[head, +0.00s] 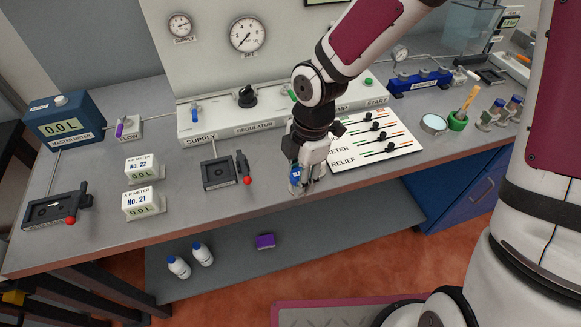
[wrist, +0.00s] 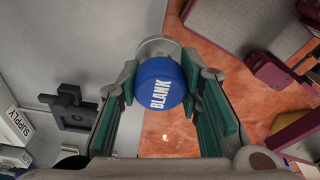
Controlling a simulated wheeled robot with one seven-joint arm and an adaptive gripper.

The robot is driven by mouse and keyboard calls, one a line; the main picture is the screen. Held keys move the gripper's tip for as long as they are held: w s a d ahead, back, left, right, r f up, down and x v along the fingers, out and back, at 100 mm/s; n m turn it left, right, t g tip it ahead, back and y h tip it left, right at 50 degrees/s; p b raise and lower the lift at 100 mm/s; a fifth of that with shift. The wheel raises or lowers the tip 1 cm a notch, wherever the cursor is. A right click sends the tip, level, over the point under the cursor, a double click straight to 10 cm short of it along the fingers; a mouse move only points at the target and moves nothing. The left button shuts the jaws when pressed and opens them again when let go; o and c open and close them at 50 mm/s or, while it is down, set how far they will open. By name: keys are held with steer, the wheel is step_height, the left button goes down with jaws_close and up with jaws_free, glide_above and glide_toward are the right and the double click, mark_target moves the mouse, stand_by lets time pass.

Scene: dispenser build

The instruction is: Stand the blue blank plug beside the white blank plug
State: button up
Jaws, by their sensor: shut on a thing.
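My gripper (head: 307,180) points down at the front edge of the bench, right of centre in the head view. It is shut on the blue blank plug (head: 295,174), whose blue side shows at the fingers. In the wrist view the plug's round blue face (wrist: 160,84), lettered BLANK, sits between the two green-padded fingers. A pale grey round part (wrist: 158,46) shows just beyond the blue face; I cannot tell whether it is the plug's own body or another thing. I cannot make out the white blank plug in either view.
A black fixture with a red-tipped lever (head: 219,172) stands left of my gripper. A white panel with sliders (head: 375,138) lies to the right. Two air meters (head: 140,203) stand further left. The bench front edge drops to a lower shelf (head: 225,268) holding bottles.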

steer(key=w, duration=0.2)
steer(key=w+a, duration=0.1)
steer(key=w, duration=0.1)
steer(key=w+a, duration=0.1)
steer(key=w, duration=0.1)
steer(key=shift+a+f, duration=0.1)
steer(key=shift+f, duration=0.25)
steer(key=shift+s+f, duration=0.1)
steer(key=shift+f, duration=1.6)
steer(key=shift+f, duration=0.15)
steer(key=o, duration=1.2)
steer(key=shift+o, duration=0.2)
step_height(320, 180, up, 12)
steer(key=d, duration=0.1)
steer(key=shift+w+d, duration=0.15)
steer(key=shift+w, duration=0.2)
steer(key=shift+d+r, duration=0.1)
steer(key=shift+r, duration=0.1)
